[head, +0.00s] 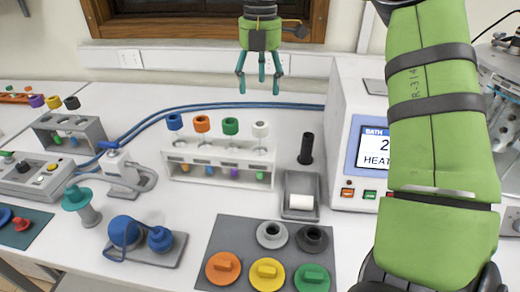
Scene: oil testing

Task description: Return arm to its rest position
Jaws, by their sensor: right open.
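My right gripper (260,87) hangs fingers down at the top middle of the head view, in front of the wall and window frame. It is open, with nothing between its fingers. It appears to be above the back of the bench, apart from everything on it. A large green link of my right arm (432,130) fills the right side of the view and hides part of the bench and the equipment there. My left gripper is not in view.
A white rack (182,172) with coloured caps stands mid-bench. A heating bath (350,135) stands to its right. A grey mat (225,232) holds coloured knobs in front. A pump-like blue device (125,232) and grey control box (35,178) sit left.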

